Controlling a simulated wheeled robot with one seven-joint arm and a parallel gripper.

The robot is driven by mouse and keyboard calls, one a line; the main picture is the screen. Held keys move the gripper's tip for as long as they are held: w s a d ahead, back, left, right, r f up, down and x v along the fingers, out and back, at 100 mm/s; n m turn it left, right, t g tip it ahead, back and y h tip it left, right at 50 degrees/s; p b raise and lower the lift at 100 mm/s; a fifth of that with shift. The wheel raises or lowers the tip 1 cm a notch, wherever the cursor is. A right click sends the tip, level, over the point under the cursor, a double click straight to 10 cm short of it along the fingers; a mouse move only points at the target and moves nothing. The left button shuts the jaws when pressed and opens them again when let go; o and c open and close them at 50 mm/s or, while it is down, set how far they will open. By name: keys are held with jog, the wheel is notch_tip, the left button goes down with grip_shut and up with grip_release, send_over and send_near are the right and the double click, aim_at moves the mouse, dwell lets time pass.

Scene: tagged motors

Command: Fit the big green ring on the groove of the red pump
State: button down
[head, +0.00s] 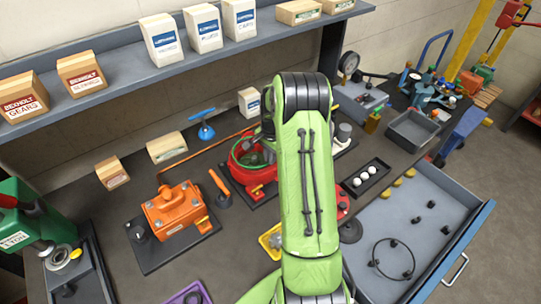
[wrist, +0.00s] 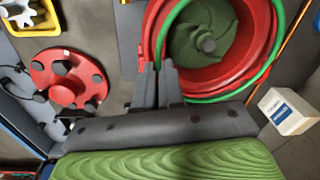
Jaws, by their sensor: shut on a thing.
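The red pump (head: 258,172) stands on a dark plate at the middle of the bench, partly behind my arm. In the wrist view the red pump (wrist: 228,73) is open at the top, with a dark green impeller (wrist: 203,35) inside. The big green ring (wrist: 277,38) lies around the pump's rim, and also shows in the head view (head: 234,148). I cannot tell whether it sits in the groove. My gripper (wrist: 157,70) is shut on the ring at the rim's left side. In the head view my arm hides the gripper.
An orange pump (head: 174,208) stands to the left. A red cover with dark knobs (wrist: 68,78) lies near the pump. A white box (wrist: 287,110) is close by. An open drawer (head: 420,225) at right holds a thin black ring (head: 377,262).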

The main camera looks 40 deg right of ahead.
jog(key=shift+f+b, duration=0.95)
jog(key=shift+f, duration=0.2)
dwell(0.6)
jog(key=c, duration=0.7)
grip_release()
jog(key=shift+r+p, duration=0.35)
jog(key=shift+r, duration=0.35)
dwell(0.6)
jog(key=shift+r+p, duration=2)
jog(key=shift+r, duration=1.05)
jog(key=r, duration=0.5)
jog(key=s+r, duration=0.1)
jog(key=r, duration=0.9)
jog(key=shift+s+r, duration=0.15)
jog(key=shift+r, duration=0.2)
